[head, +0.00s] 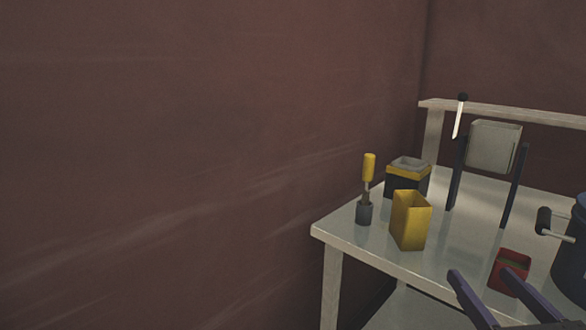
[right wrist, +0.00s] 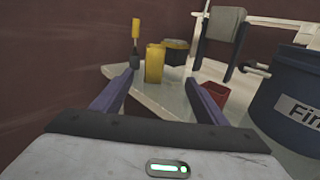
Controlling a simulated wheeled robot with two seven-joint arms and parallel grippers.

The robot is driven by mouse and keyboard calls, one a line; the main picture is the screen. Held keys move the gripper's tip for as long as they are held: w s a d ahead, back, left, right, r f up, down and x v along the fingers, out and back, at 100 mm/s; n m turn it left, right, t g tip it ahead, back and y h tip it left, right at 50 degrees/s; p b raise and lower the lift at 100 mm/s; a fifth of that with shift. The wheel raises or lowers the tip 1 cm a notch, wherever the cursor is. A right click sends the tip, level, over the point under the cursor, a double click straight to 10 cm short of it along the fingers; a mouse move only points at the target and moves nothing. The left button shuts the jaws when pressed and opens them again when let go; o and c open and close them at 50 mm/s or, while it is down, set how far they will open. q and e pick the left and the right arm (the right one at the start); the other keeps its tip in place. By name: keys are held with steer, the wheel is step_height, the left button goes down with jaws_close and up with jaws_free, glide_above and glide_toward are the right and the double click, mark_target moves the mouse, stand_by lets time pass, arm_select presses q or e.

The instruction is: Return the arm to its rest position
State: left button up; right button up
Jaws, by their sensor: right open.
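My right gripper (head: 490,286) shows at the lower right of the head view, its two dark blue fingers apart with nothing between them. It also shows in the right wrist view (right wrist: 160,85), fingers spread over the front of the table. The light table (head: 350,236) stands beyond it. A red container (head: 513,262) is on the table close to the fingers in the head view. A yellow open box (head: 411,222) stands further left. My left gripper is not in view.
A yellow-handled tool (head: 369,167) stands in a dark holder (head: 364,213). Behind are a dark box with a yellow band (head: 407,178) and a grey hopper (head: 494,148) on dark posts. A large blue drum (right wrist: 295,105) is at the right. The reddish wall is close on the left.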

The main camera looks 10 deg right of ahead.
steer(key=s+a+f+m+g, duration=0.1)
steer(key=s+f+m+g, duration=0.15)
steer(key=f+m, duration=0.75)
steer(key=s+f+m+g, duration=0.25)
steer(key=f+m, duration=0.25)
steer(key=f, duration=0.9)
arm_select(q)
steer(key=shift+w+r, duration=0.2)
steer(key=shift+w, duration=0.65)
arm_select(e)
steer(key=s+a+f+m+g+y, duration=0.2)
steer(key=s+a+f+m, duration=0.2)
steer(key=a+f+m, duration=0.3)
steer(key=s+a+f+m+g+y, duration=0.2)
steer(key=s+a+f+m, duration=0.3)
steer(key=a+f+m, duration=0.3)
steer(key=shift+a+m, duration=0.7)
steer(key=shift+a, duration=0.05)
